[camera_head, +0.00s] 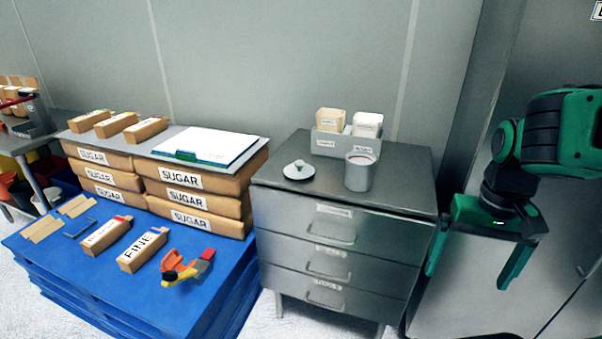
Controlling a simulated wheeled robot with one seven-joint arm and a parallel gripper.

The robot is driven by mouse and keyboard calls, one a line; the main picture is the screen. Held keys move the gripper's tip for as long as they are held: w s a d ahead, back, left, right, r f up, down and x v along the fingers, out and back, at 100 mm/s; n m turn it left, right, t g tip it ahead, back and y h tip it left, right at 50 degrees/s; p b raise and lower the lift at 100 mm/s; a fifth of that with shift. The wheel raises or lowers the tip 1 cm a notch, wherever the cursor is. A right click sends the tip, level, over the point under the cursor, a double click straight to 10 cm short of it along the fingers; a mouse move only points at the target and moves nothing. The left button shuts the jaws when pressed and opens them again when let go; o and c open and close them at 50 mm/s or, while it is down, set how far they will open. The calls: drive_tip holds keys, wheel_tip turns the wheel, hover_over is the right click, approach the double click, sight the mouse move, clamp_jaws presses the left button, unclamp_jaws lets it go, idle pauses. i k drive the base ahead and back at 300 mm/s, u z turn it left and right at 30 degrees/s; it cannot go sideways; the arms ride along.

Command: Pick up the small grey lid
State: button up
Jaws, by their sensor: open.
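The small grey lid (298,170) is a round disc with a knob on top. It lies flat on the top of the grey metal drawer cabinet (285,180), toward its left side. A grey canister (359,172) stands upright to the right of the lid, apart from it. My gripper (472,268) is green and hangs to the right of the cabinet, its two fingers spread and pointing down. It is open and empty, well away from the lid.
A grey holder (335,145) with paper packets stands behind the lid. On the left, a blue pallet (200,305) bears stacked sugar bags (186,199), small boxes and a tape dispenser (187,267). The cabinet top's front right is clear.

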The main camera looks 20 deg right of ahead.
sight(299, 171)
drive_tip(key=z, duration=0.05)
drive_tip(key=i, duration=1.1)
drive_tip(key=u, duration=0.1)
